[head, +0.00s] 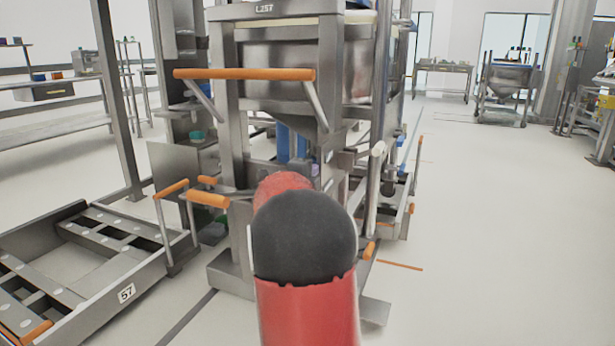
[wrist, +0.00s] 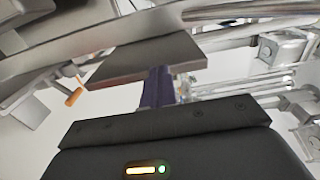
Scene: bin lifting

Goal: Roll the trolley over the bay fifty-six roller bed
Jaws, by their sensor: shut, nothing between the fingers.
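A tall grey steel frame (head: 226,130), which looks like the trolley, stands ahead with an orange push bar (head: 245,74) and a steel bin (head: 285,65) held high in it. No bay fifty-six label is readable; a low bed with orange-tipped parts (head: 392,225) partly shows behind the frame at right. My red and black arm covers the frame's lower middle and hides my gripper in the head view. In the wrist view my gripper (wrist: 158,88) is shut and empty, its dark body below, close to a dark flat plate (wrist: 150,58) and steel bars. Contact cannot be told.
A roller bed marked 57 (head: 127,293) lies at left, with orange handles (head: 171,188) between it and the frame. Another wheeled bin stand (head: 505,85) is far back right. Benches (head: 50,125) line the left. The floor at right is clear.

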